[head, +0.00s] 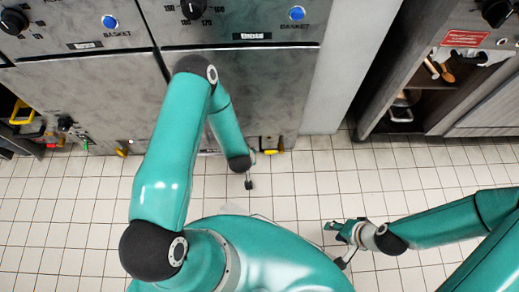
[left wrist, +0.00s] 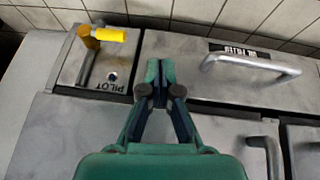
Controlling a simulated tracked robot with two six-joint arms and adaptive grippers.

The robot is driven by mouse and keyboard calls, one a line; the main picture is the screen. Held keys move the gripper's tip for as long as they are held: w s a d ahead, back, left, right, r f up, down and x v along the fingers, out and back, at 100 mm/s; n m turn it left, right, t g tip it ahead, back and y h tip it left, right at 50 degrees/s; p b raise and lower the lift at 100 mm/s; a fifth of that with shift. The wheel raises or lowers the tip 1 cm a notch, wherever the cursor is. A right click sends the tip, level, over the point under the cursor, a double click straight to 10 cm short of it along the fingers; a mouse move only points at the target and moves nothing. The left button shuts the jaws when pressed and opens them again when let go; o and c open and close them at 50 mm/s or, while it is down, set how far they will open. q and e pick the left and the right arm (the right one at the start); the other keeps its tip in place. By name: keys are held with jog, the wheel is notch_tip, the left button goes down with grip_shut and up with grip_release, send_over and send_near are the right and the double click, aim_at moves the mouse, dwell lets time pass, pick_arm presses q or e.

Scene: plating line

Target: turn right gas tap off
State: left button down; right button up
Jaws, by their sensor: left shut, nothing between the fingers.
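The right gas tap shows in the left wrist view as a yellow lever (left wrist: 111,34) on a brass stem, above a metal plate marked PILOT. The lever lies sideways, its free end towards the gripper side. In the head view a small yellow piece (head: 280,145) shows low on the right fryer front. My left gripper (left wrist: 162,68) is shut and empty, below and right of the lever in the wrist view and apart from it. My right gripper (head: 338,245) is open and empty above the floor.
The fryer front (head: 260,85) has a blue basket button (head: 297,13). Another yellow piece (head: 122,151) is low on the left unit. A door handle (left wrist: 250,63) stands out right of my left gripper. An open cabinet (head: 440,75) is at right. The tiled floor is clear.

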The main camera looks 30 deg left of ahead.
pick_arm(q)
jog(key=shift+s+a+r, duration=0.35)
jog(key=shift+s+a, duration=0.1)
jog(key=shift+s, duration=0.3)
jog(key=w+d+r+m+h, duration=0.2)
jog(key=d+r, duration=0.3)
jog(key=r, duration=0.2)
jog(key=s+d+r+m+g+h, duration=0.35)
jog(key=s+d, duration=0.45)
jog(key=s, duration=0.4)
notch_tip(320, 180, up, 33)
jog(key=s+n+g+p, duration=0.1)
jog(key=p, duration=3.2)
jog(key=shift+s+d, duration=0.2)
jog(key=shift+s, duration=0.1)
